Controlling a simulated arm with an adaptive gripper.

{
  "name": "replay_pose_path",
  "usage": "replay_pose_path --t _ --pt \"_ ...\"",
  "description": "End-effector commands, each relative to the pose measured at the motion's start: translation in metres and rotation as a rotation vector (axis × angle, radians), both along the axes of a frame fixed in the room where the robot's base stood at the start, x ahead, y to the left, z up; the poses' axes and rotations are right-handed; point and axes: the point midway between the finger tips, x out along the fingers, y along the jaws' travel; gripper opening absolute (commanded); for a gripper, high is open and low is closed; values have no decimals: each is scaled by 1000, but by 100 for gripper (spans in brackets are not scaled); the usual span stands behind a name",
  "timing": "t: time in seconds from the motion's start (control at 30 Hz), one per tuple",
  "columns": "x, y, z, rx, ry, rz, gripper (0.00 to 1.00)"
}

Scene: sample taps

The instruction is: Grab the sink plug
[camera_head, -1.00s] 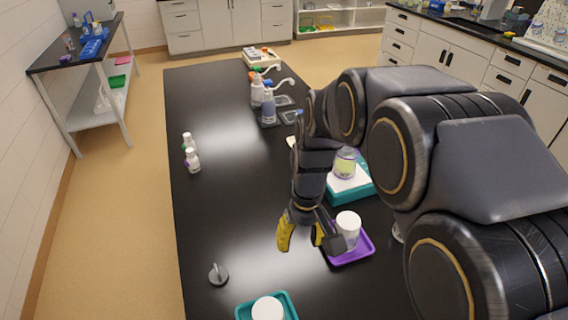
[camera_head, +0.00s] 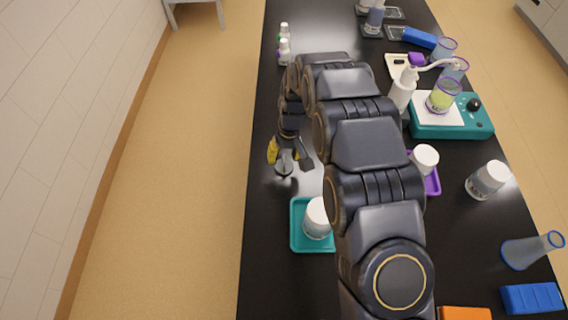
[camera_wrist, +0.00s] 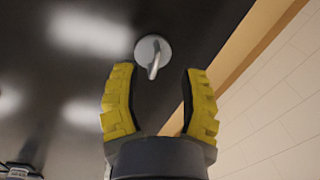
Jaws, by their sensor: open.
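The sink plug (camera_head: 284,168) is a small grey disc with an upright metal handle, standing on the black bench near its left edge. In the wrist view the plug (camera_wrist: 152,52) lies just beyond the fingertips, roughly midway between them. My gripper (camera_head: 287,154) has yellow-padded fingers and is open and empty, just above and behind the plug in the head view. In the wrist view my gripper (camera_wrist: 158,72) has its fingers spread on either side of the line to the plug, with no visible contact.
A teal tray (camera_head: 297,243) with a white-lidded jar (camera_head: 317,218) stands in front of the plug. Two small bottles (camera_head: 284,50) stand farther back. The bench's left edge is close.

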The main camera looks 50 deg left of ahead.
Motion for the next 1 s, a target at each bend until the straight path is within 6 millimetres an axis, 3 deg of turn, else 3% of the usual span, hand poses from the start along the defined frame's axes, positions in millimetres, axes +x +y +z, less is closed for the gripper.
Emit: replay_pose_path --t 0.2,0.47,0.57,0.6,1.0 --pt "-2 -2 -34 -6 5 2 42" --pt "-1 -1 -37 -2 1 0 42" --pt "-1 -1 -37 -3 1 0 5" --pt "-1 -1 -37 -3 1 0 0" --pt "-1 -1 -38 -3 2 -1 0"
